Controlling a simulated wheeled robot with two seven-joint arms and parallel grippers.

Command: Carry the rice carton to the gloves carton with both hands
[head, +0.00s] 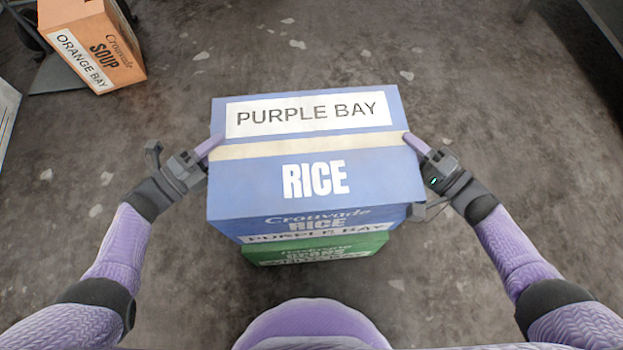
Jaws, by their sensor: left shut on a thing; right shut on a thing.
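The rice carton (315,178) is blue, with a white PURPLE BAY label and a cream tape strip on top. It is in the middle of the head view, in front of my body. My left gripper (208,148) is shut on its left side and my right gripper (416,144) is shut on its right side. A green carton (318,249) shows below the rice carton, mostly hidden by it. Its printing is too small and covered to read surely. I cannot tell whether the two cartons touch. I see no carton clearly marked gloves.
An orange soup carton (93,44) labelled ORANGE BAY is at the upper left, by dark equipment. A pale edge (6,112) shows at the far left, and a dark structure (598,40) at the upper right. The concrete floor (480,90) is otherwise clear.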

